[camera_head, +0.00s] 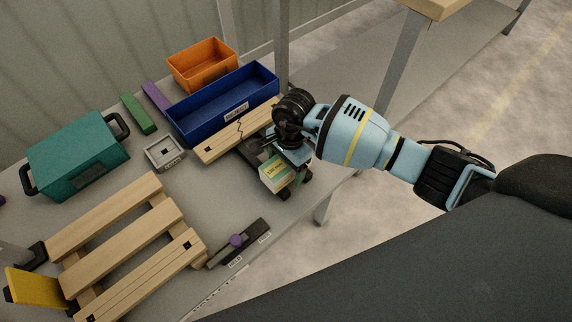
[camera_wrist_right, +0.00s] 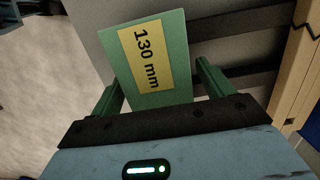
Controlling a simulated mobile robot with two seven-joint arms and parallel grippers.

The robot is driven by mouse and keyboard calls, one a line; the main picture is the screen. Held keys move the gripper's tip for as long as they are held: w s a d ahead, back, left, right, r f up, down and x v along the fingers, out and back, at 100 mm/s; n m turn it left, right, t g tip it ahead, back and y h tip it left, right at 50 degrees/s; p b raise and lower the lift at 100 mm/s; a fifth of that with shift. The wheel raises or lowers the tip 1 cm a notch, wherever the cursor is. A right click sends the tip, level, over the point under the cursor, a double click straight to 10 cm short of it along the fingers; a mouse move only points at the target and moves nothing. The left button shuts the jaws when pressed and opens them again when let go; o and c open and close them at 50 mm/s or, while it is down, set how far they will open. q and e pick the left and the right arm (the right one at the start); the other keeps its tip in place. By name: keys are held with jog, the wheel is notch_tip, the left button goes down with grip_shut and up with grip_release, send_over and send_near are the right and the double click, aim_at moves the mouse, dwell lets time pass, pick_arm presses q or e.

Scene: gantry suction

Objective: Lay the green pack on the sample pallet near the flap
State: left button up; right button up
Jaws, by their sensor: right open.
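The green pack (camera_wrist_right: 150,55) has a yellow "130 mm" label and sits between the fingers of my right gripper (camera_wrist_right: 158,80) in the wrist view. A gap shows beside the right finger, and the gripper is open. In the head view the pack (camera_head: 273,178) shows a pale, yellow-labelled face under my right gripper (camera_head: 290,165), near the table's right side; the fingers are partly hidden. The wooden slatted sample pallet (camera_head: 120,232) lies at the lower left, empty. The yellow flap (camera_head: 38,288) stands at its left end. My left gripper is not in view.
A blue bin (camera_head: 222,103) and an orange bin (camera_head: 202,65) stand at the back. A cracked plank (camera_head: 222,146) lies by the right gripper. A teal case (camera_head: 78,155), a grey square tray (camera_head: 165,152) and a dark fixture with a purple knob (camera_head: 237,241) surround the pallet.

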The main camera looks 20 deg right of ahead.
aim_at(283, 164)
jog(key=c, duration=1.3)
jog(key=shift+r, duration=0.15)
jog(key=shift+r, duration=0.5)
jog(key=r, duration=0.2)
jog(key=shift+s+a+r+p, duration=0.3)
jog(key=shift+s+a+p, duration=0.1)
jog(key=s+a, duration=0.3)
jog(key=s, duration=0.1)
jog(key=s+a, duration=0.3)
jog(key=s+a+r+p, duration=0.1)
jog(key=s+a, duration=0.2)
jog(key=s, duration=0.1)
jog(key=shift+s+a+r, duration=0.1)
jog(key=shift+s+a, duration=0.1)
jog(key=shift+s, duration=0.1)
